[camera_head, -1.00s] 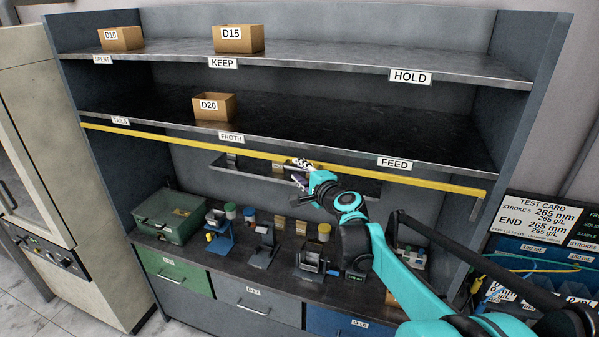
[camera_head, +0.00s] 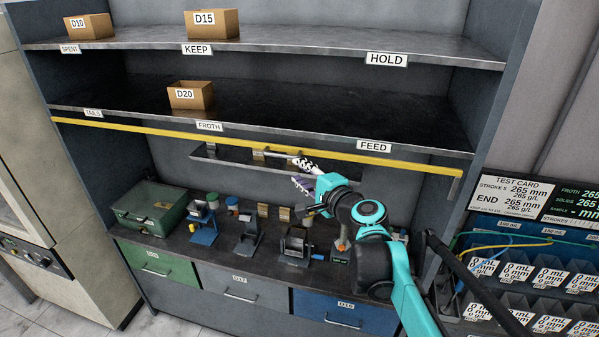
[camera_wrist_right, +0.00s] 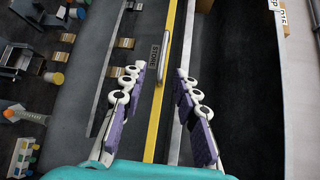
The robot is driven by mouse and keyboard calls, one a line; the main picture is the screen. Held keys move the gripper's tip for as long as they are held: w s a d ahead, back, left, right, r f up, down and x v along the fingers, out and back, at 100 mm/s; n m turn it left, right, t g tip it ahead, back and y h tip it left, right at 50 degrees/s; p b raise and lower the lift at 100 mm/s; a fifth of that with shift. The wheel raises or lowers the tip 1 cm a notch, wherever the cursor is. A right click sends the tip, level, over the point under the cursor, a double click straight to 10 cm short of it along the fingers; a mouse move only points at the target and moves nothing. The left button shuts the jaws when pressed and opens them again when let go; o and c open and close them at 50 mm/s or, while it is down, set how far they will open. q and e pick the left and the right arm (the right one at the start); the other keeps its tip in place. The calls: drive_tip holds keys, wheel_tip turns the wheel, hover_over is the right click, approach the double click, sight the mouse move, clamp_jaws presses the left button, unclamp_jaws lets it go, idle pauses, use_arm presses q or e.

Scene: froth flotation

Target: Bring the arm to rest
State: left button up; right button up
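My right gripper (camera_head: 303,174) is in front of the yellow-edged rail of the shelf unit, below the FEED label. In the right wrist view the right gripper (camera_wrist_right: 157,100) has its two purple-padded fingers spread apart with nothing between them. Beyond the fingers run the yellow strip (camera_wrist_right: 163,60) and a small handle marked STORE (camera_wrist_right: 158,58). My right arm (camera_head: 385,260) reaches in from the lower right. My left gripper is in neither view.
Boxes D10 (camera_head: 88,27), D15 (camera_head: 211,25) and D20 (camera_head: 190,97) stand on the shelves. A green case (camera_head: 149,208) and several small devices stand on the bench below. A rack of mL bins (camera_head: 535,275) stands at the right. The right part of the middle shelf is clear.

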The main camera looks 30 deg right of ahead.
drive_tip(key=s+a+f+n+g+y+b, duration=0.25)
drive_tip(key=a+f+n+b, duration=0.5)
drive_tip(key=f, duration=0.55)
drive_tip(key=s+a+f+n+g+y+b, duration=0.1)
drive_tip(key=s+a+f+n+g+b, duration=0.25)
drive_tip(key=a+f+b, duration=0.7)
drive_tip(key=s+a+f+n+g+h+b, duration=0.1)
drive_tip(key=s+f+n+b, duration=0.3)
drive_tip(key=f, duration=0.7)
drive_tip(key=s+a+f+n+g+h+b, duration=0.1)
drive_tip(key=s+f+n+g+b, duration=0.1)
drive_tip(key=s+f+n+b, duration=0.2)
drive_tip(key=s+f+n, duration=0.1)
drive_tip(key=s+f, duration=0.2)
drive_tip(key=f, duration=0.5)
drive_tip(key=shift+a+f, duration=0.25)
drive_tip(key=shift+f, duration=0.05)
